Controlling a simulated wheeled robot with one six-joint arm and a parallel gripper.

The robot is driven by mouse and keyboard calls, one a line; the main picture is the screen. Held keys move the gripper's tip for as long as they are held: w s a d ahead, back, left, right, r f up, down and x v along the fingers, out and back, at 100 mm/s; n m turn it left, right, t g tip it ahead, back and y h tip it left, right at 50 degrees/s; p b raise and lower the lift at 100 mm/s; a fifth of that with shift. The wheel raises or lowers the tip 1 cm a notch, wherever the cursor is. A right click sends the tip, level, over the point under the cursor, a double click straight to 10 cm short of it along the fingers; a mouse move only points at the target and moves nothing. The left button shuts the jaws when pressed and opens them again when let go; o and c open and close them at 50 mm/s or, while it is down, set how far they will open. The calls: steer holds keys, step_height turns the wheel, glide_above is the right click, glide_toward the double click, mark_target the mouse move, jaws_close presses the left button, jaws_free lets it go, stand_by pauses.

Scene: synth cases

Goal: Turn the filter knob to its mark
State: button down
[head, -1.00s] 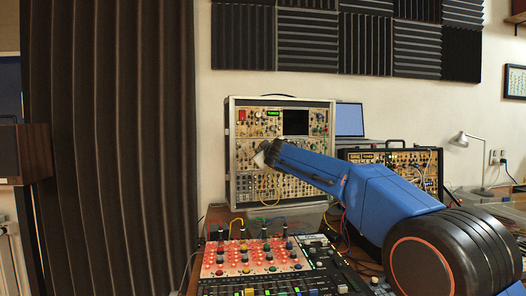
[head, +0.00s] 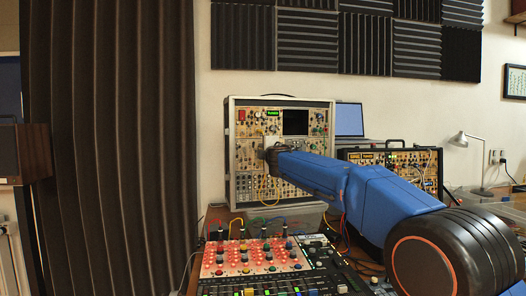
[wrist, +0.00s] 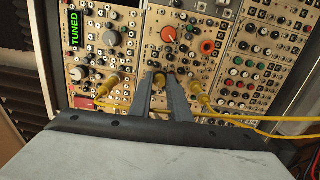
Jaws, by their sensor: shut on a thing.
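The synth case (head: 230,150) stands upright with its panel of knobs and jacks facing me. My gripper (head: 268,153) is at the middle of this panel in the head view. In the wrist view my gripper's two grey fingers (wrist: 164,82) reach onto the tan module and are closed on a small knob, taken as the filter knob, mostly hidden between the tips. Its pointer and its mark cannot be made out. A large orange knob (wrist: 168,34) sits above the fingertips on the same module.
Yellow cables plug in left (wrist: 108,84) and right (wrist: 197,90) of the fingers, and one runs off right. A mixer (head: 258,262) with patch leads lies below the case. A second synth case (head: 398,152) and a laptop (head: 349,120) are to the right.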

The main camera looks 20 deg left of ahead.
steer(key=n, duration=0.5)
steer(key=shift+f+n, duration=0.1)
steer(key=shift+n, duration=0.3)
steer(key=n+y, duration=0.1)
steer(key=n, duration=0.4)
steer(key=shift+n, duration=0.4)
steer(key=c, duration=1.7)
jaws_free()
steer(key=shift+o, duration=0.2)
steer(key=v, duration=1.7)
steer(key=shift+s, duration=0.15)
